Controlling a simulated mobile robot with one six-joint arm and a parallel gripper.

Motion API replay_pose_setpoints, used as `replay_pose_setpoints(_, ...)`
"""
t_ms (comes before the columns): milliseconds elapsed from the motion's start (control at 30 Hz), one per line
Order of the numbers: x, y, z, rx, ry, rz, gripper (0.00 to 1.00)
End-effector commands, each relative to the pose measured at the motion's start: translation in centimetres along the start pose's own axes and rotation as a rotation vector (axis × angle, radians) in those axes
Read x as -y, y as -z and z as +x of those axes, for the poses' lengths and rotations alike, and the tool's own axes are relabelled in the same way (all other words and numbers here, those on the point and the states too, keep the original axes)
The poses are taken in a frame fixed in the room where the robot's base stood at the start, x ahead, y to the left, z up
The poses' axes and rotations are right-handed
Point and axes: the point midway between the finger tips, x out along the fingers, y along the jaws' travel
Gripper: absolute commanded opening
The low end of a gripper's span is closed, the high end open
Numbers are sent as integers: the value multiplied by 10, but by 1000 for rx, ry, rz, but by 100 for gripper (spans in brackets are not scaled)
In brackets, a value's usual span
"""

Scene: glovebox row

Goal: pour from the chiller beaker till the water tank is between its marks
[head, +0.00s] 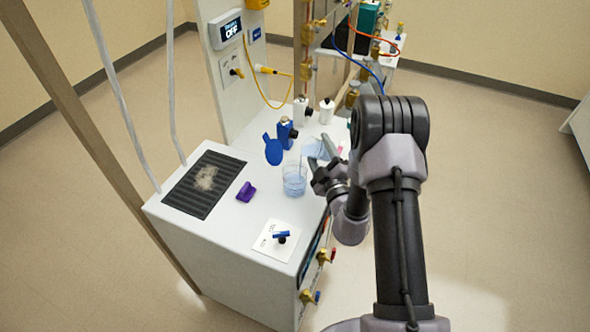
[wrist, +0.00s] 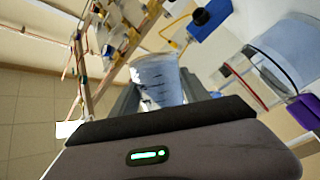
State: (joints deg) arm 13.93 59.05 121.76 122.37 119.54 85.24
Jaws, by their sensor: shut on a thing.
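My gripper (head: 324,172) is shut on a clear beaker with pale blue liquid and dark graduation marks. In the wrist view the beaker (wrist: 157,80) stands between the fingers; in the head view it (head: 316,149) is partly behind the gripper and looks tilted. The water tank (head: 294,181), a clear round vessel with bluish water, sits on the white cabinet top just left of and nearer than the beaker. In the wrist view the tank (wrist: 288,52) shows a red and a black mark line. No stream shows.
A blue bottle (head: 287,134) and white bottles (head: 326,111) stand farther back. A purple object (head: 245,191), a dark grille (head: 204,184) and a switch plate (head: 277,240) are on the cabinet's left and front.

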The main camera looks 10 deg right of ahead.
Motion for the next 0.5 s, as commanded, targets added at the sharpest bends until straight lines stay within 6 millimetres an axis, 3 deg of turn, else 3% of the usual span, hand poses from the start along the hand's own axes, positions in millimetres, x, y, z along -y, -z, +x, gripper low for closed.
replay_pose_setpoints(500, -1, 1, 0, -5, 0, -34, 8)
